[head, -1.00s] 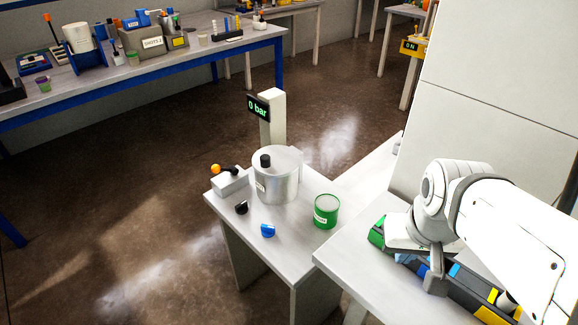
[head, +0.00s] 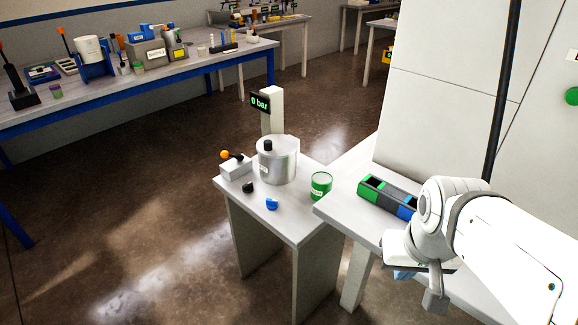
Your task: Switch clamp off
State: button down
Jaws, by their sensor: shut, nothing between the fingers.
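A white block (head: 235,169) with a dark lever ending in an orange ball (head: 225,154) sits at the left edge of a small white table. I cannot tell for sure that this lever is the clamp's switch. A metal pot (head: 280,163) with a black knob on top stands beside it. A small black part (head: 249,187) and a blue part (head: 271,204) are at the table's front. My gripper (head: 405,274) is at the lower right, well apart from these things. It is shut and empty; the wrist hides much of it.
A post display (head: 261,103) reads "0 bar". A green and blue compartment tray (head: 371,190) lies on the adjoining white worktop, left of my arm. A pale wall stands behind. A cluttered bench (head: 130,86) is at the back left; open floor lies between.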

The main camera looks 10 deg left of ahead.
aim_at(272, 204)
jog(key=u, duration=0.75)
jog(key=i, duration=1)
jog(key=z, duration=0.55)
jog(key=k, duration=1.2)
jog(key=u, duration=0.3)
jog(key=i, duration=0.85)
jog(key=u, duration=0.05)
